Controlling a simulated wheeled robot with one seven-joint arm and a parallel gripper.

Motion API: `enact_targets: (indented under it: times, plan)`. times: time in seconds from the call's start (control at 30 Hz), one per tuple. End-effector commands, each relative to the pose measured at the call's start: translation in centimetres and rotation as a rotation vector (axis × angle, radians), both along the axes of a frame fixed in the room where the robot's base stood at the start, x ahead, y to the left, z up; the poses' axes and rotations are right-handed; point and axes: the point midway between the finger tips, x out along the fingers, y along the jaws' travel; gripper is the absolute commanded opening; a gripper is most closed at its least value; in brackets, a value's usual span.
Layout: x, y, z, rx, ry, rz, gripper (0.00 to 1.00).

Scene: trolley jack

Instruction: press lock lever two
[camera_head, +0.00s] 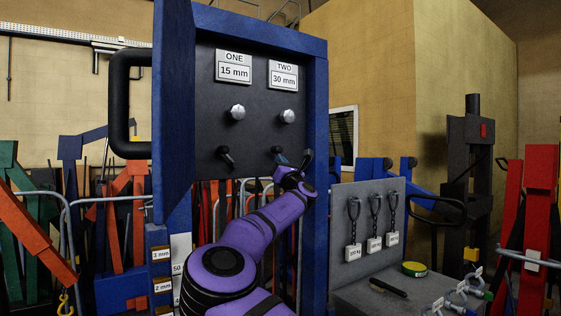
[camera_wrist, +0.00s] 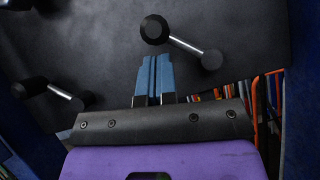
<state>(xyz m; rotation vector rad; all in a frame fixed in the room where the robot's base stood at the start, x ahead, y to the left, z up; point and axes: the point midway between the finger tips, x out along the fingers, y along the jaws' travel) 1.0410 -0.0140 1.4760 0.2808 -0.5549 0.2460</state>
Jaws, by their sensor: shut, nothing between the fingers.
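Lock lever two (camera_head: 276,149) is a black-knobbed lever on the dark panel (camera_head: 255,110), under the "TWO 30 mm" plate (camera_head: 284,76). In the wrist view its black knob (camera_wrist: 154,29) is joined by a pale rod to a dark hub at lower right. My gripper (camera_head: 281,158) is shut and empty, its blue fingertips (camera_wrist: 155,58) just below that knob in the wrist view. I cannot tell whether they touch it. The gripper partly hides lever two in the head view. Lever one (camera_head: 226,156) sits to the left, under the "ONE 15 mm" plate (camera_head: 234,67).
Silver knobs (camera_head: 238,112) sit above the levers. A blue frame (camera_head: 318,120) borders the panel on the right, and a blue post with a black handle (camera_head: 127,104) stands left. A grey bench (camera_head: 350,295) with a tape roll (camera_head: 414,269) is at lower right.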

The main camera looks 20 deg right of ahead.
Motion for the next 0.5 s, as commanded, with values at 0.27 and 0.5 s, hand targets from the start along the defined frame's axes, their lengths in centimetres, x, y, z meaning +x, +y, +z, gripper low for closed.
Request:
enact_targets:
  times: [0.27, 0.5]
  plan:
    - [0.22, -0.11, 1.03, 0.001, -0.001, 0.000, 0.00]
    - [0.22, -0.10, 1.00, 0.001, 0.000, 0.001, 0.00]
